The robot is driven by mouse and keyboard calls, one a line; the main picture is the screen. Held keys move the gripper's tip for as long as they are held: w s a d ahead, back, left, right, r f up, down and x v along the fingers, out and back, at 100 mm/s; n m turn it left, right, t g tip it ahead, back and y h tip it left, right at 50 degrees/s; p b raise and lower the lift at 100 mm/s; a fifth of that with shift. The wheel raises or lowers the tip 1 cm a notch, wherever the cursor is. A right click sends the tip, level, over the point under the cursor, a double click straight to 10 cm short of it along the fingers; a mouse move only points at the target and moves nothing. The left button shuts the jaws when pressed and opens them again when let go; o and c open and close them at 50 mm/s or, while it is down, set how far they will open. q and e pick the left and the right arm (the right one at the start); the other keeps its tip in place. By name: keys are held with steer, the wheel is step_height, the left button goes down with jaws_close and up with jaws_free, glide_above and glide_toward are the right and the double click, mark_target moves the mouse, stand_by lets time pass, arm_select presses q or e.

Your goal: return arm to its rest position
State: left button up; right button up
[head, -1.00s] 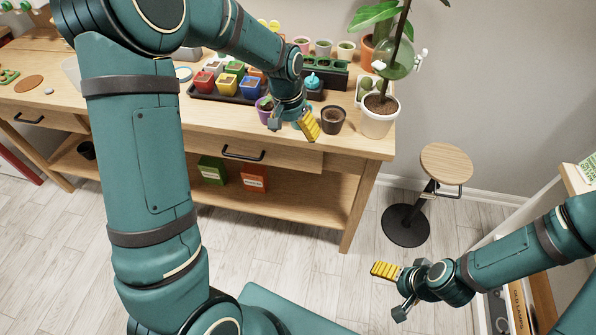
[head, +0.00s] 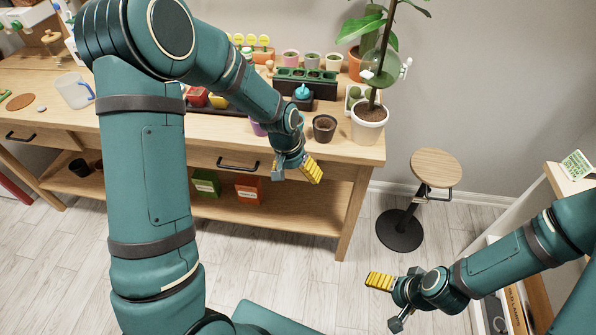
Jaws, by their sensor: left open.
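My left gripper (head: 296,174) is in the middle of the head view, before the front edge of the wooden table (head: 345,149). Its yellow-padded finger and its grey finger stand apart, with nothing between them. The small dark pot (head: 324,128) stands on the table just behind it. My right gripper (head: 387,303) is at the lower right, over the open floor. Its fingers are spread and it holds nothing. My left arm hides part of the tabletop and some of the coloured pots.
A potted plant in a white pot (head: 369,122) stands at the table's right corner. A seedling tray (head: 305,77) is behind the dark pot. A stool (head: 436,167) stands right of the table. A white shelf unit (head: 520,215) is at the right.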

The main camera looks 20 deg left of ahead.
arm_select(q)
steer(key=s+d+f+n+h, duration=0.1)
steer(key=s+d+f, duration=0.4)
steer(key=s, duration=0.3)
steer(key=s+d+f+n, duration=0.1)
steer(key=s+d+f, duration=0.5)
steer(key=s+f, duration=0.2)
steer(key=shift+t+h, duration=0.3)
steer(key=shift+h, duration=0.1)
